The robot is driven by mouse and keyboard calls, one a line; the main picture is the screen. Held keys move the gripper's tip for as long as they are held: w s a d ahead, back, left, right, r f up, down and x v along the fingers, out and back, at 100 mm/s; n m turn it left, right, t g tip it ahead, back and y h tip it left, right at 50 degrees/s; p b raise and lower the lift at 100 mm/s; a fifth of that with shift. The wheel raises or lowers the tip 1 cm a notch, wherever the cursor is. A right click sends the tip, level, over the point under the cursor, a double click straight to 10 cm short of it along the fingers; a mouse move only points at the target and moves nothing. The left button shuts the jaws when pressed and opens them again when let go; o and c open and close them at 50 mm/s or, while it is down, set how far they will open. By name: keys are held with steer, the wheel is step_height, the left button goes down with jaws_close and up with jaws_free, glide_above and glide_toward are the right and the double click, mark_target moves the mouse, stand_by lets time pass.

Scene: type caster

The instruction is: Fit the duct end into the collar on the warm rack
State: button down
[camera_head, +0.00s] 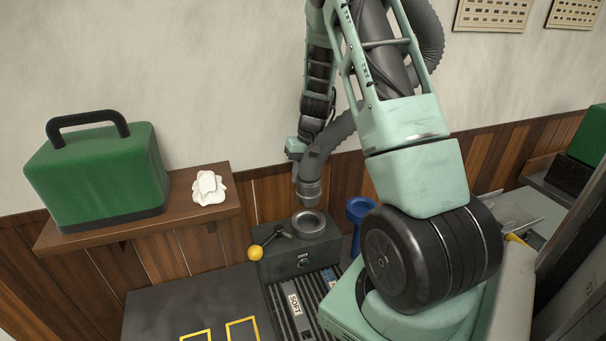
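The duct is a grey ribbed hose (341,129) that comes from behind my arm and bends downward. Its duct end (307,191) is a grey cuff pointing down, apart from the collar. My gripper (303,149) is against the duct above the cuff and appears closed around it; its fingers are mostly hidden. The collar (308,222) is a dark round ring on top of a dark box (298,257), almost directly below the cuff. A lever with a yellow ball (255,253) sits at the collar's left.
A slatted rack with a SOFT label (295,303) lies in front of the box. A blue flanged piece (359,209) stands close to the right. A shelf (140,232) at left holds a green case (98,174) and a white crumpled cloth (209,188).

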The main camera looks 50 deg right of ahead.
steer(key=shift+f+b, duration=2.65)
steer(key=shift+f, duration=0.3)
steer(key=shift+f+b, duration=1.95)
steer(key=shift+b, duration=0.05)
steer(key=c, duration=1.1)
jaws_free()
steer(key=shift+c, duration=0.2)
steer(key=shift+r, duration=0.1)
step_height(320, 180, up, 17)
steer(key=s+d+b, duration=0.1)
steer(key=d+b, duration=0.2)
steer(key=shift+s, duration=0.4)
